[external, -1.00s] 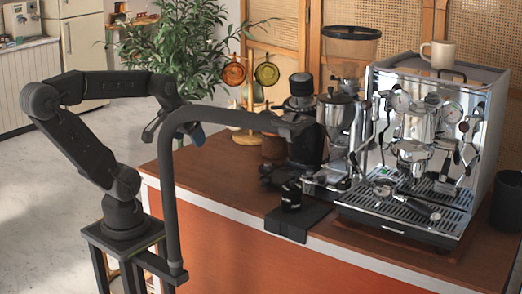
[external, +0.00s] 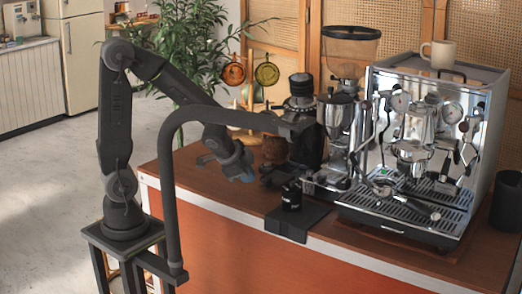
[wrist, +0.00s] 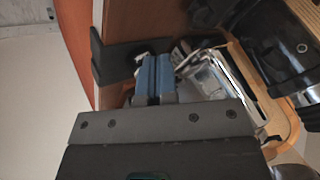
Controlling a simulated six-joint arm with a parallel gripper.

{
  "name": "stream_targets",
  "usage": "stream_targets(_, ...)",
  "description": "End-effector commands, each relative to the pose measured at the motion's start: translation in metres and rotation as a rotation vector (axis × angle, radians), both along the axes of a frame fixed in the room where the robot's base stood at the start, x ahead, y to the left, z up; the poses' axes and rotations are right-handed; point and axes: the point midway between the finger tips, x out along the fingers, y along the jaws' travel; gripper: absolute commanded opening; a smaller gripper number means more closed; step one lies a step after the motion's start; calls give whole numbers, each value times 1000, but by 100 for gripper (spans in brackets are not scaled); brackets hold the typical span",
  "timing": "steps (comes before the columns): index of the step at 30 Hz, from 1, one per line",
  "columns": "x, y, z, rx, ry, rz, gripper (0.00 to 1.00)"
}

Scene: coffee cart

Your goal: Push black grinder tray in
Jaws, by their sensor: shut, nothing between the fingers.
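The black grinder (external: 304,142) stands to the right of my gripper. A dark part, likely its tray (external: 274,177), juts out from its lower left, facing my gripper. A short gap seems to lie between it and the fingertips. I cannot make out the tray clearly in the wrist view.
A black tamping stand (external: 299,221) with a dark tamper sits at the counter's front edge. A chrome grinder (external: 336,135) and an espresso machine (external: 432,150) stand to the right. A black bent post (external: 168,190) rises in front.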

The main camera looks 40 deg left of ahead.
Motion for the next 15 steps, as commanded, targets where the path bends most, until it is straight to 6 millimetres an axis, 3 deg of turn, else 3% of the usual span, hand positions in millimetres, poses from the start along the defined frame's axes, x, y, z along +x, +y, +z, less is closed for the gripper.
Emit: stream_targets(15, 34, -8, -48, 1, 3, -2, 0)
